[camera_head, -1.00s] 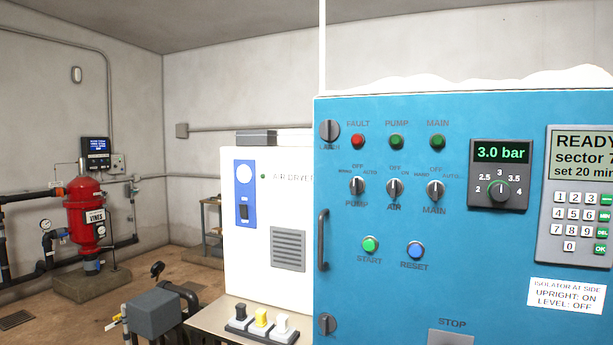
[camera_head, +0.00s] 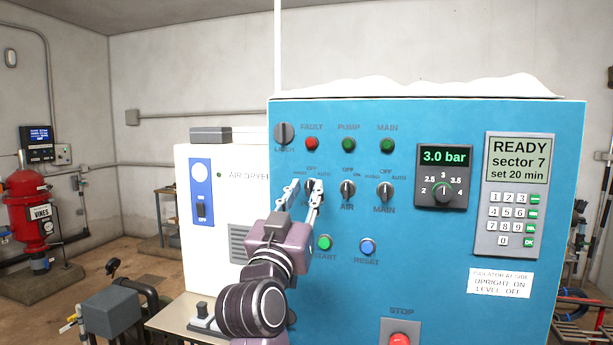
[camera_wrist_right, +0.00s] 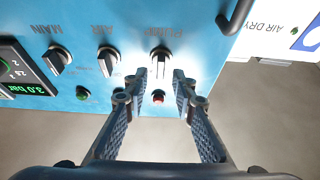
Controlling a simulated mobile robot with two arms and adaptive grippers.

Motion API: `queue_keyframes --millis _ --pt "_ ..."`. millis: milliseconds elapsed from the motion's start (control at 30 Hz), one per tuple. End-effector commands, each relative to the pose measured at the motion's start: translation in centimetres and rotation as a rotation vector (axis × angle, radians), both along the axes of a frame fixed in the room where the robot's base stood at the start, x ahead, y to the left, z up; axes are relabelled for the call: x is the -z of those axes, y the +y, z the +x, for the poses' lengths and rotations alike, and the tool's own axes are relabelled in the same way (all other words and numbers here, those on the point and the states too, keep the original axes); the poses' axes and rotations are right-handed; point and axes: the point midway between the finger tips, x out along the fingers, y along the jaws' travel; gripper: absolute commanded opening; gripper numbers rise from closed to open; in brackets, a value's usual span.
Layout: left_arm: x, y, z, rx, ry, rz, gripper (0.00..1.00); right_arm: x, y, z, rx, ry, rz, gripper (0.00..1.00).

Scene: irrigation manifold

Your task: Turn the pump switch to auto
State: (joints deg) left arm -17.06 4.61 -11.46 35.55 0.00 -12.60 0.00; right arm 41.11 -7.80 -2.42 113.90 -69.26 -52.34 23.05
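The pump switch (camera_head: 309,184) is a grey knob with a pale bar, the leftmost of three on the blue panel (camera_head: 450,290). OFF is printed above it; its other labels are partly hidden by my fingers. In the right wrist view the knob (camera_wrist_right: 160,59) appears upside down, its bar roughly upright in line with OFF. My right gripper (camera_head: 303,187) is open, its fingertips close to the panel on either side of the knob. In the wrist view the fingers (camera_wrist_right: 160,80) show a gap on both sides; contact is not visible. My left gripper is not in view.
The AIR switch (camera_head: 347,188) and MAIN switch (camera_head: 386,190) sit close to the right. Start (camera_head: 324,242) and reset (camera_head: 367,247) buttons are below, a red stop button (camera_head: 400,340) lower down. The panel handle (camera_wrist_right: 237,17) is near the gripper in the wrist view.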

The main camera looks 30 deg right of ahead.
Motion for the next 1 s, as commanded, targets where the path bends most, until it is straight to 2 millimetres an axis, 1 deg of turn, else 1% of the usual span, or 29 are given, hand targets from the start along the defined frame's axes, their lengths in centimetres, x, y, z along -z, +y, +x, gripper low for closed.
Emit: queue_keyframes --millis 33,100,267,467,500,567,700,733,867,1000 --pt "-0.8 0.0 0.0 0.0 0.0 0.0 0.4 -0.7 -0.5 0.4 0.002 0.001 -0.002 0.25" --pt "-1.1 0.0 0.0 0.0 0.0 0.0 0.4 -0.9 -1.0 0.9 0.001 0.0 -0.003 0.25" --pt "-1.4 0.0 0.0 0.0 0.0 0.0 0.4 -0.9 -1.6 1.4 -0.001 0.0 -0.001 0.25" --pt "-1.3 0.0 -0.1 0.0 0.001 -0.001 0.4 -0.8 -1.6 1.4 -0.001 0.0 0.0 0.25" --pt "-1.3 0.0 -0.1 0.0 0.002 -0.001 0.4 -0.8 -1.6 1.4 -0.001 0.0 0.0 0.24" --pt "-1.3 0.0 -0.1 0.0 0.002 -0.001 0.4 -0.8 -1.6 1.4 -0.001 0.0 0.0 0.17" --pt "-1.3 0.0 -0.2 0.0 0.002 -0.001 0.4 -0.8 -1.6 1.4 -0.001 0.0 0.0 0.01" --pt "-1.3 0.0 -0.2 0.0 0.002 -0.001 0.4 -0.8 -1.6 1.4 -0.001 0.0 0.0 0.0" --pt "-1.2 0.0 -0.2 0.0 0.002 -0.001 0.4 -0.7 -1.6 1.4 -0.001 0.0 0.001 0.0" --pt "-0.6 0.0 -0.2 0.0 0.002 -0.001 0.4 -0.5 -1.6 1.4 -0.001 -0.011 0.011 0.0"
